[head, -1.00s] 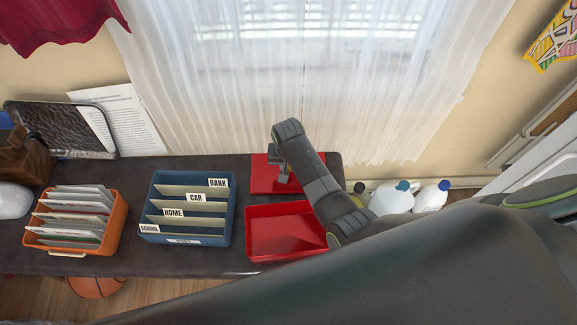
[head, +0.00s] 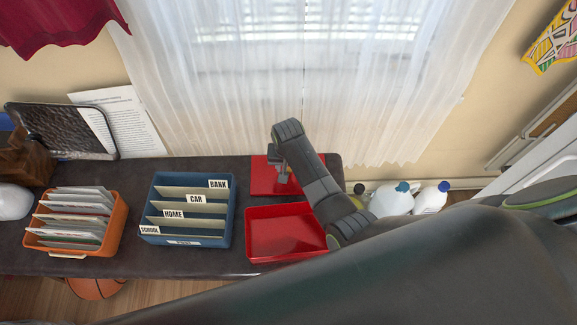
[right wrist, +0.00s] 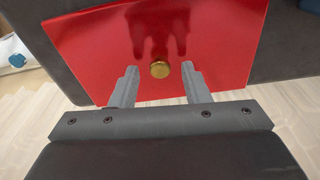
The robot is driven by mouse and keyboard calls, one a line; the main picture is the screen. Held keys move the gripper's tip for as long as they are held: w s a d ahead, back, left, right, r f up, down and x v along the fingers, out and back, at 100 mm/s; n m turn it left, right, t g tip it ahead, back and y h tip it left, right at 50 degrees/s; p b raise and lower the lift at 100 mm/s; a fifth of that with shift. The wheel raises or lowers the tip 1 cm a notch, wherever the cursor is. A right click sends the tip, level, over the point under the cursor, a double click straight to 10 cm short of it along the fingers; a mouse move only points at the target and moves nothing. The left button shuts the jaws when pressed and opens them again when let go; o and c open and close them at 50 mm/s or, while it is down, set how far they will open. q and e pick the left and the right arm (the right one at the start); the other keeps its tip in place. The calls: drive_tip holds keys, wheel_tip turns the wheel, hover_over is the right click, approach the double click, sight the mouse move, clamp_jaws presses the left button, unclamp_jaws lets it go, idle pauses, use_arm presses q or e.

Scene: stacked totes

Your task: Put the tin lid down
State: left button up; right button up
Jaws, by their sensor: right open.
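The red tin lid (head: 268,183) lies flat on the dark table behind the open red tin (head: 280,237). In the right wrist view the lid (right wrist: 205,45) is a glossy red sheet with a round brass knob (right wrist: 160,69). My right gripper (head: 284,179) is over the lid. In the right wrist view its two fingers (right wrist: 159,86) are apart, one on each side of the knob and clear of it. My arm hides the lid's right part in the head view. My left gripper is not in view.
A blue file box (head: 187,240) with labelled dividers stands left of the tin. An orange tray (head: 118,223) of envelopes is farther left. White bottles (head: 390,199) stand beyond the table's right end. A curtain hangs behind the table.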

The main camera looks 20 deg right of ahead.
wheel_tip(320, 180, up, 3)
drive_tip(key=shift+s+a+f+p, duration=0.1)
drive_tip(key=shift+s+p, duration=0.05)
drive_tip(key=shift+p, duration=0.3)
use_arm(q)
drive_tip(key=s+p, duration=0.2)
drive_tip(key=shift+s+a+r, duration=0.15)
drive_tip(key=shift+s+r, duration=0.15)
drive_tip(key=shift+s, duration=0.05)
use_arm(e)
wheel_tip(320, 180, up, 8)
drive_tip(key=s, duration=0.1)
drive_tip(key=shift+a+r, duration=0.15)
drive_tip(key=shift+r, duration=0.1)
